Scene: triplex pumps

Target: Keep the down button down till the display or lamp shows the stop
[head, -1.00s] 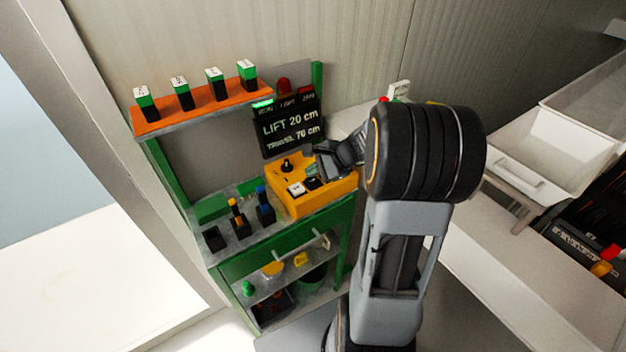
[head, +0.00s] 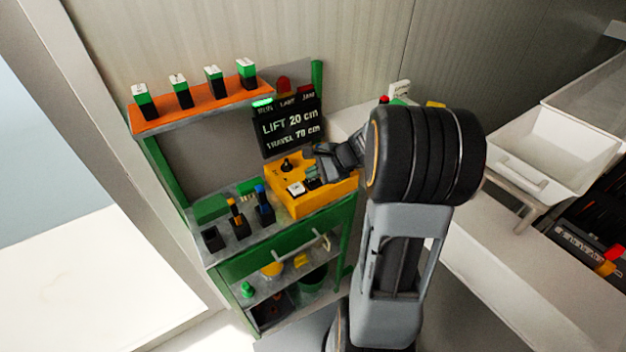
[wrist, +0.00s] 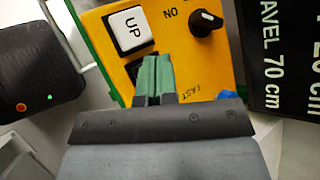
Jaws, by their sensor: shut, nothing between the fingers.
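The yellow control box (head: 285,205) sits on the green bench, and it fills the middle of the wrist view (wrist: 185,75). Its white UP button (wrist: 131,33) is clear of my gripper. A dark button (wrist: 138,72) beside it is mostly hidden behind my fingers, so I cannot read its label or see how far it is pressed. My gripper (wrist: 153,62) is shut and empty, with its green fingertips over that dark button. The display (head: 292,127) reads LIFT 20 cm and TRAVEL 70 cm. A green lamp (head: 262,103) is lit at its top left.
A black knob (wrist: 206,22) stands on the box near my fingers, and a blue part (wrist: 228,95) shows at its edge. An orange shelf (head: 205,108) with several green-and-black blocks is at the upper left. White drawers (head: 530,165) are at the right.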

